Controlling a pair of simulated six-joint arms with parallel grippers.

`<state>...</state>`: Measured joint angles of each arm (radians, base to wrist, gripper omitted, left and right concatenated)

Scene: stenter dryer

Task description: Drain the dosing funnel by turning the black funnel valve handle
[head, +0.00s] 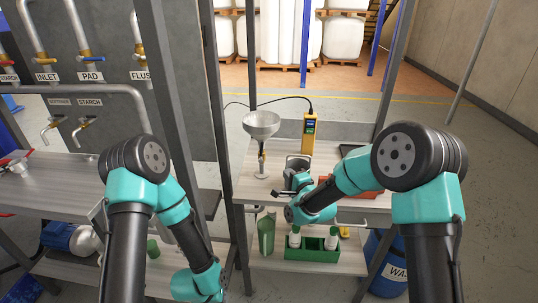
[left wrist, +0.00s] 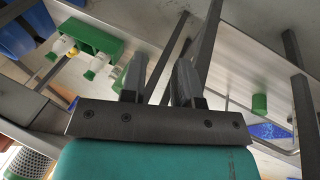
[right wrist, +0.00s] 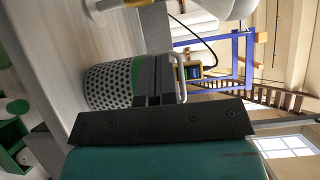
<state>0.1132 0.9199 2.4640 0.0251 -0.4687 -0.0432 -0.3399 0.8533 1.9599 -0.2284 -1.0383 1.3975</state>
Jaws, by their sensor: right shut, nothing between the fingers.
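The dosing funnel (head: 262,124) is a pale cone on a stand at the left of the right-hand bench. Below it is a brass valve (head: 262,152); its black handle is too small to make out. Part of the pale funnel also shows at the top of the right wrist view (right wrist: 225,8). My right gripper (head: 284,192) is shut and empty, low over the bench, in front of and right of the funnel stand. Its fingers (right wrist: 154,80) are together, in front of a perforated metal cup (right wrist: 108,86); contact cannot be told. My left gripper (left wrist: 160,80) is open and empty, below bench level.
A yellow meter (head: 309,135) with a cable stands behind the bench items. A grey metal vessel (head: 298,165) stands close to my right gripper. The lower shelf holds a green crate (head: 312,252) with bottles. Frame posts (head: 215,120) rise left of the funnel.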

